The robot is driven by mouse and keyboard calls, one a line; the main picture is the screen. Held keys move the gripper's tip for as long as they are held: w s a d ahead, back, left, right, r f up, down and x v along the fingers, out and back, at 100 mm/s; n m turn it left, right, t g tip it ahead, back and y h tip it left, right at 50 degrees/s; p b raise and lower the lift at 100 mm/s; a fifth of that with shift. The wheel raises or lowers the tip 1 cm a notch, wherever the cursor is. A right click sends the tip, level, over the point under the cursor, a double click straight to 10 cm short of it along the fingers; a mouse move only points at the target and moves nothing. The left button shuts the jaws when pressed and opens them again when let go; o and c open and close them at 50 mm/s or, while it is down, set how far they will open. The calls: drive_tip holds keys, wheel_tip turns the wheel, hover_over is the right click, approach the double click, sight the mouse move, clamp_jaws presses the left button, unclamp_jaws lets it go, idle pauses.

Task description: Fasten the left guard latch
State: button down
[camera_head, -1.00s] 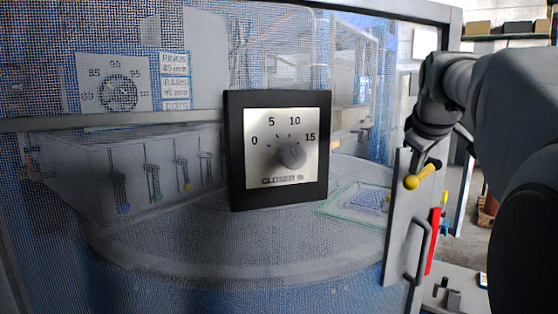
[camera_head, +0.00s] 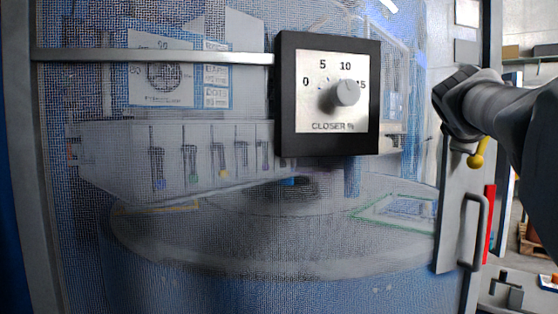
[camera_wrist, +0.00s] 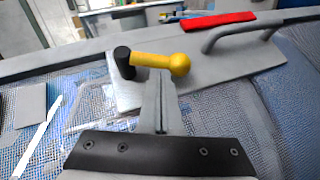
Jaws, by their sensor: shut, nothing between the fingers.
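The latch is a yellow handle with a ball end (camera_wrist: 180,65) and a black pivot (camera_wrist: 124,62), on the grey plate at the guard door's right edge. In the wrist view the handle lies roughly crosswise. In the head view its yellow ball (camera_head: 476,160) shows just below my wrist, the rest partly hidden. My gripper (camera_wrist: 160,82) is shut and empty, its fingertips right by the yellow handle; I cannot tell if they touch it. The fingers are hidden in the head view. The mesh guard door (camera_head: 250,240) stands in front of the machine.
A grey pull handle (camera_head: 480,230) and a red strip (camera_head: 489,225) sit below the latch; both also show in the wrist view. A black-framed dial box (camera_head: 287,105) is on the door. Behind the mesh are a round table and a rack of tools. A bench is at lower right.

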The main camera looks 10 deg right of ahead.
drive_tip(key=shift+w+d+f+n+t+h+b, duration=0.15)
drive_tip(key=shift+d+f+h+b, duration=0.35)
drive_tip(key=shift+b, duration=0.5)
drive_tip(key=shift+s+d+f+n+t+h+b, duration=0.1)
drive_tip(key=shift+d+f+n+t+h+b, duration=0.15)
drive_tip(key=shift+f+b, duration=0.55)
drive_tip(key=shift+d+r, duration=0.15)
